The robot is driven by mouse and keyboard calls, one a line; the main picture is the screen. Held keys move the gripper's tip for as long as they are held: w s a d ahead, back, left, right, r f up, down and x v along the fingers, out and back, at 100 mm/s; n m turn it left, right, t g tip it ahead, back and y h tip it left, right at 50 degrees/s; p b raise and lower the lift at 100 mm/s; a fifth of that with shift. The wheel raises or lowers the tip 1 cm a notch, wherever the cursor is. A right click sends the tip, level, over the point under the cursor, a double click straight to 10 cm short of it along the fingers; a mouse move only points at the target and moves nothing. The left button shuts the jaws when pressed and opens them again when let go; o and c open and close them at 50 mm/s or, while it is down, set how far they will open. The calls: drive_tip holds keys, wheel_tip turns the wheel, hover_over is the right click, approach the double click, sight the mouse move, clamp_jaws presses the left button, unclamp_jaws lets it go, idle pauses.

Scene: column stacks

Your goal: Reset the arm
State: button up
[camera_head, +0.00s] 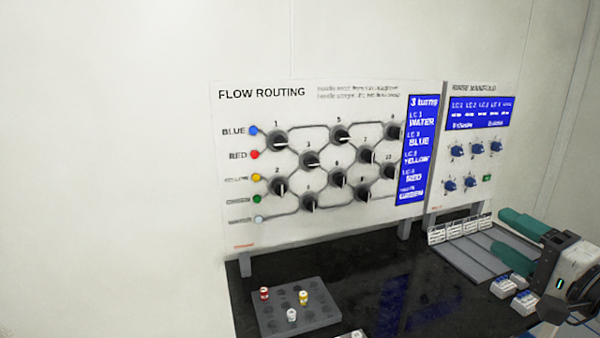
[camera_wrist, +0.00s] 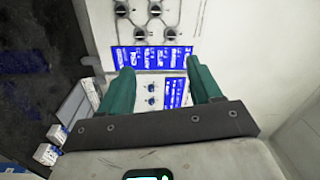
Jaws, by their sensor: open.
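My gripper (camera_head: 515,243) has two green fingers and is at the right edge of the head view, beside the grey tray and in front of the rinse manifold panel. It is open, and nothing shows between its fingers. In the wrist view my gripper (camera_wrist: 155,87) shows its two fingers spread apart, with the blue displays and knobs of the panels beyond them. Part of my arm is cut off by the right edge of the head view.
The flow routing panel (camera_head: 322,205) and rinse manifold panel (camera_head: 478,137) stand at the back of the black bench (camera_head: 345,275). A grey rack (camera_head: 283,322) holds several capped vials at front left. A grey slotted tray (camera_head: 465,262) and small white boxes (camera_head: 503,288) are near my gripper.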

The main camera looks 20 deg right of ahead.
drive_tip(key=s+a+f+n+g, duration=0.25)
drive_tip(key=a+f+g, duration=0.2)
drive_tip(key=f, duration=0.75)
drive_tip(key=s+a+f+n+g, duration=0.2)
drive_tip(key=a+f+n+g, duration=0.25)
drive_tip(key=f, duration=0.75)
drive_tip(key=s+a+f+n+g, duration=0.3)
drive_tip(key=s+a+f+g, duration=0.1)
drive_tip(key=s+f, duration=0.4)
drive_tip(key=s+a+f+n+g, duration=0.4)
drive_tip(key=s+f, duration=0.4)
drive_tip(key=s, duration=0.3)
drive_tip(key=shift+a+f+n+g+h, duration=0.3)
drive_tip(key=shift+a+h, duration=0.1)
drive_tip(key=shift+a, duration=0.2)
drive_tip(key=shift+s, duration=0.1)
